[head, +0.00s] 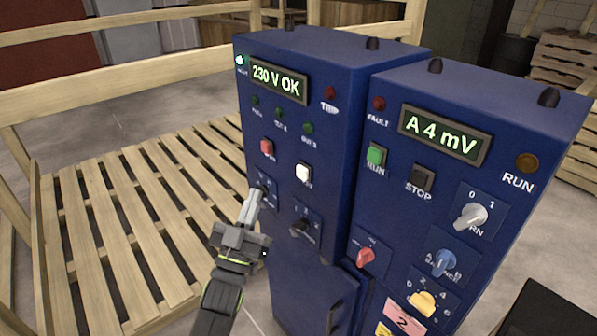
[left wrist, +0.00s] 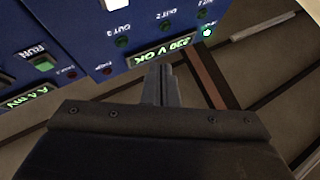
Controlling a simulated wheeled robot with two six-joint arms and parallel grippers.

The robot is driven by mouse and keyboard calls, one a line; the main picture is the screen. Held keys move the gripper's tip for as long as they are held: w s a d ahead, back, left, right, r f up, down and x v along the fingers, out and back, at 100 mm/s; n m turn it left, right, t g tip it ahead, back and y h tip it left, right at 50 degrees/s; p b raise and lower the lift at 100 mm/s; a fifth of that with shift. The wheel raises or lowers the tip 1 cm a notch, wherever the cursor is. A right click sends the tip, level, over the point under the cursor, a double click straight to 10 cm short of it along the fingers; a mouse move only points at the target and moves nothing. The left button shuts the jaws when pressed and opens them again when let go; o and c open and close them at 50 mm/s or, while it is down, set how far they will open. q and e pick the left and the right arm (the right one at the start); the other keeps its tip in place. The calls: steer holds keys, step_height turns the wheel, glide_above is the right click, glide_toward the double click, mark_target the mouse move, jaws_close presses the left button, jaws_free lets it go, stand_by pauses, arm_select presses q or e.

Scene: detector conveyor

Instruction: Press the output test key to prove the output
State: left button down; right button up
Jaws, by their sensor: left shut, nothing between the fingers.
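The left blue cabinet (head: 345,75) carries a display (head: 278,80) reading "230 V OK", which also shows upside down in the left wrist view (left wrist: 166,51). Below it are a red button (head: 267,147) and a white button (head: 304,172); their labels are too small to read surely, so I cannot tell which is the output test key. My left gripper (head: 255,193) is shut and empty, in front of the cabinet's lower left, partly covering a switch plate. Its closed fingers show in the left wrist view (left wrist: 160,82). I cannot tell whether they touch. My right gripper is not in view.
The right cabinet has a display (head: 443,136) reading "A 4 mV", a green RUN button (head: 376,156), a dark STOP button (head: 422,178) and several knobs. Three dark green lamps sit under the left display; a lit lamp (head: 240,60) is beside it. A slatted wooden platform (head: 130,215) lies left.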

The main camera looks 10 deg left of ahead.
mark_target(302, 173)
arm_select(q)
steer(key=shift+w+d, duration=0.1)
steer(key=w+d+b, duration=0.4)
steer(key=w+d, duration=0.1)
steer(key=w, duration=0.1)
steer(key=shift+w+d, duration=0.15)
steer(key=shift+w, duration=0.25)
steer(key=shift+b, duration=0.3)
stand_by(1.8)
steer(key=shift+w+d, duration=0.25)
steer(key=shift+w, duration=0.1)
